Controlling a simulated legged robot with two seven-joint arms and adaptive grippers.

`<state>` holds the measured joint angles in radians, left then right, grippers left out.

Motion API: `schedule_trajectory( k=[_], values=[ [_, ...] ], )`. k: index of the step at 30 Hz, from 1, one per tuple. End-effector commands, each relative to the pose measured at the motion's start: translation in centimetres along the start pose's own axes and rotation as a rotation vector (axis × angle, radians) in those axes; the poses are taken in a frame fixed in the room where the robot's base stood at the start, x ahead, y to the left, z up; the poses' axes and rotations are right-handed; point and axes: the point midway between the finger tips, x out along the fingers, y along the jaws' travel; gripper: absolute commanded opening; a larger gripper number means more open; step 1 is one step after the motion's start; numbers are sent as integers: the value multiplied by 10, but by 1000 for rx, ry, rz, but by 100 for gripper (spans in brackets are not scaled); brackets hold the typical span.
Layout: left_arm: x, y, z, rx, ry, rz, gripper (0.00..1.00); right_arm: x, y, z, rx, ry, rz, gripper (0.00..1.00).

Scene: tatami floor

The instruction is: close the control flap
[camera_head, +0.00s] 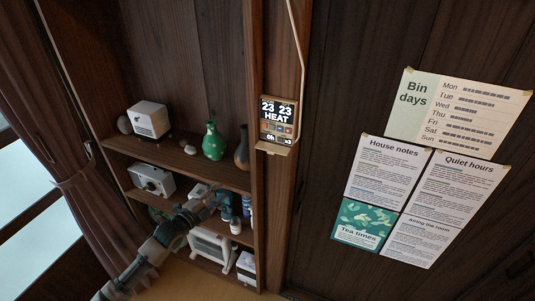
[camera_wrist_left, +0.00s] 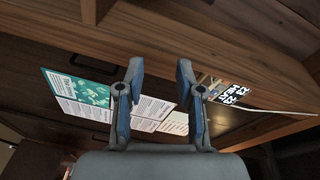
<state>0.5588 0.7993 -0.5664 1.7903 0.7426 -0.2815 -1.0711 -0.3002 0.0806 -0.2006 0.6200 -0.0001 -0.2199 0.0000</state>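The wall control panel (camera_head: 277,115) hangs on the wooden post, its lit screen reading 23 23 HEAT. Its control flap (camera_head: 274,148) sticks out from the lower edge like a small ledge, so it stands open, with small buttons exposed above it. My left gripper (camera_head: 216,196) is below and left of the panel, in front of the shelves, apart from the flap. In the left wrist view my left gripper (camera_wrist_left: 160,70) is open with nothing between its fingers. My right gripper is in neither view.
Shelves left of the post hold a white box-shaped device (camera_head: 150,119), a green vase (camera_head: 213,142), a brown vase (camera_head: 242,148) and other items. A pale cable (camera_head: 297,50) runs up from the panel. Paper notices (camera_head: 387,172) are on the dark wall at right. A curtain (camera_head: 85,190) hangs at left.

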Motion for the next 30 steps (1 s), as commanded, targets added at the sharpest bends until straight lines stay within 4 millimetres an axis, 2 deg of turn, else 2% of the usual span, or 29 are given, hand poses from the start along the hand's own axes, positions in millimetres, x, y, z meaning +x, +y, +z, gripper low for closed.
schedule_trajectory(
  k=[1, 3, 7, 11, 14, 30],
  values=[
    [-6, -32, -30, 92, 64, -26, 36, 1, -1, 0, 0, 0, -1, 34],
    [-15, -61, -65, 191, 132, -51, 36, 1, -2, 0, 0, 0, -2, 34],
    [-29, -85, -100, 297, 203, -73, 36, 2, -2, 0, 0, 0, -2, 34],
    [-25, -90, -108, 315, 218, -79, 36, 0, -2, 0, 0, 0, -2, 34],
    [-11, -92, -110, 312, 217, -81, 36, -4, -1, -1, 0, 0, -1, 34],
    [108, -98, -139, 312, 216, -80, 36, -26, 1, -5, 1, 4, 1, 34]
  ],
)
